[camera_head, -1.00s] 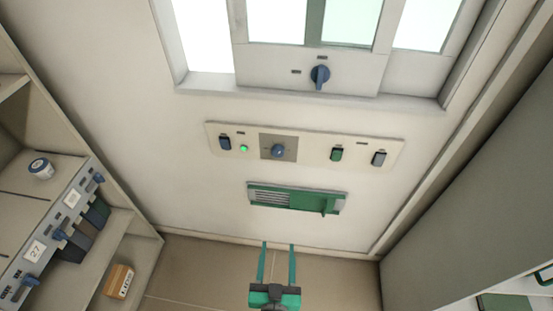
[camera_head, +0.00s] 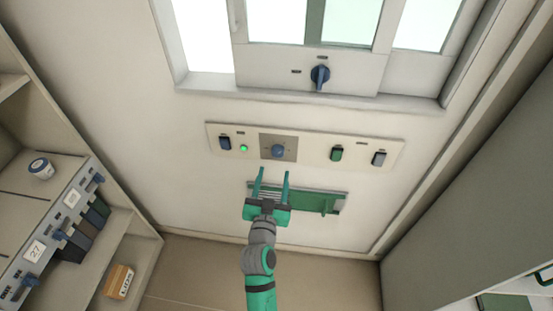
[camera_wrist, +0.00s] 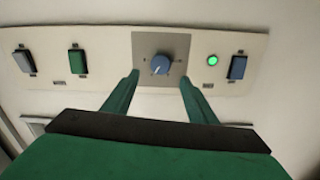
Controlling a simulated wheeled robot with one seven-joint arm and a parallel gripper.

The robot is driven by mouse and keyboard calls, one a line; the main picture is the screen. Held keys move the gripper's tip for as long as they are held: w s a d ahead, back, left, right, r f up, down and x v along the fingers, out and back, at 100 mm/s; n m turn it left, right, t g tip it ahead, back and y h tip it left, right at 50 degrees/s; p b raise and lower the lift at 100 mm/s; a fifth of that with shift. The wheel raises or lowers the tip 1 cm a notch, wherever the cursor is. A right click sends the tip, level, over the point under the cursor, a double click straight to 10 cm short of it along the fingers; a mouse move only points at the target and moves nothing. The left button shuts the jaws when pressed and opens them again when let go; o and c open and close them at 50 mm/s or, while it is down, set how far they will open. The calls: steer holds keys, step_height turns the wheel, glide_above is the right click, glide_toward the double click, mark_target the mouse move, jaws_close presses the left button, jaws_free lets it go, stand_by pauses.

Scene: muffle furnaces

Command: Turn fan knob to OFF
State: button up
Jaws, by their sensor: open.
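The fan knob appears to be the round blue knob (camera_head: 278,151) on a grey square plate in the middle of the wall panel. It also shows in the wrist view (camera_wrist: 161,64), above and between my two fingers. Its small markings are too blurred to read. My gripper (camera_head: 272,172) is open and empty, with its green fingers pointing up toward the panel, a little below the knob in the head view. In the wrist view my gripper (camera_wrist: 160,85) has its fingertips near the plate's lower edge, apart from the knob.
The cream panel (camera_head: 310,146) also carries a blue switch (camera_head: 225,142), a lit green lamp (camera_head: 244,148), a green switch (camera_head: 336,154) and a grey switch (camera_head: 379,158). A green vent (camera_head: 312,201) is below. Shelves stand left, a grey cabinet (camera_head: 480,180) right.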

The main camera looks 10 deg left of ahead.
mark_target(277, 154)
steer(key=w, duration=0.7)
steer(key=shift+w, duration=0.4)
steer(key=shift+c, duration=0.7)
steer(key=c, duration=0.9)
